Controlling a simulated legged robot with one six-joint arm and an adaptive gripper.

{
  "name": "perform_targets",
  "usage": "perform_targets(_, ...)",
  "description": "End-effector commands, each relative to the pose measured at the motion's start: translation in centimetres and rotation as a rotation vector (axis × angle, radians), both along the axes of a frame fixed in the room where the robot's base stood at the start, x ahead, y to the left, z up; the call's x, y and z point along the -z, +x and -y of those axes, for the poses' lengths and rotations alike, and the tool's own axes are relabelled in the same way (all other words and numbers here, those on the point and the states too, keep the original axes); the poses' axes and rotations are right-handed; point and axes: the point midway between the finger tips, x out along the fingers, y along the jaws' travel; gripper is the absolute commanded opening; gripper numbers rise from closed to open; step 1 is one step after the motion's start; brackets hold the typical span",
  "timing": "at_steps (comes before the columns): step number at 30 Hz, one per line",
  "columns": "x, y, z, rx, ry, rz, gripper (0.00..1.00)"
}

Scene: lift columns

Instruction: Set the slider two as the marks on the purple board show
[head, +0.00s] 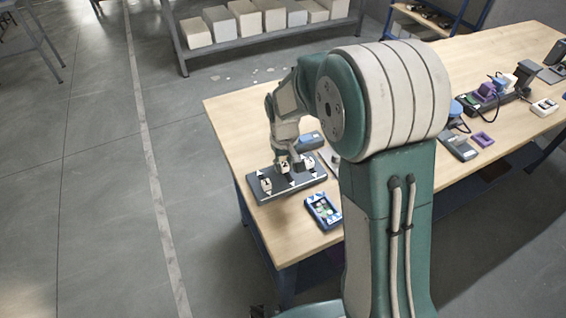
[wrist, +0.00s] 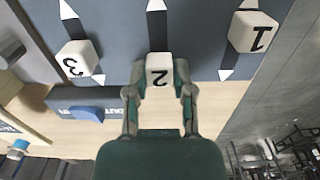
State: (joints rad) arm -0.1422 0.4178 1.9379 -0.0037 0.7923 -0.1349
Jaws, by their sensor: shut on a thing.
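A dark grey slider panel (head: 262,191) lies on the left part of the wooden table. It carries white blocks numbered 1 (wrist: 253,32), 2 (wrist: 159,66) and 3 (wrist: 78,59), on tracks with white pointed ends. My gripper (wrist: 159,74) has a finger on each side of block 2 and is shut on it. In the wrist view, block 2 sits at the lower end of its track, close to the panel's edge, with the pointed end there hidden. Block 1 sits higher and block 3 between its two points. In the head view, no board is clearly identifiable as the purple board.
A blue-framed board (head: 323,211) with white triangles and coloured patches lies in front of the panel. A blue-topped device (head: 311,139) stands behind it. A small purple frame (head: 483,140) and other devices lie further right. My arm hides the table's middle.

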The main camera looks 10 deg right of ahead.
Motion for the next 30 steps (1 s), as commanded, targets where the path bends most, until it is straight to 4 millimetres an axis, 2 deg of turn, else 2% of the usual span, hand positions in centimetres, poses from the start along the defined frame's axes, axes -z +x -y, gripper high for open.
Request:
perform_targets(2, -0.1, 0.2, -0.3, 0.000, 0.005, 0.009, 0.00)
perform_targets(3, -0.1, 0.2, -0.3, 0.000, 0.005, 0.009, 0.36)
perform_targets(5, -0.1, 0.3, -0.3, 0.000, 0.005, 0.010, 0.63)
perform_targets(6, -0.1, 0.2, -0.3, 0.000, 0.005, 0.009, 0.66)
perform_targets(16, -0.1, 0.2, -0.2, 0.000, 0.004, 0.007, 0.66)
perform_targets(19, -0.7, 0.2, -0.2, 0.000, 0.004, 0.008, 0.66)
perform_targets(23, -2.7, 0.3, -0.2, 0.000, 0.005, 0.012, 0.66)
perform_targets(30, -7.8, 0.4, -0.4, 0.000, 0.004, 0.012, 0.66)
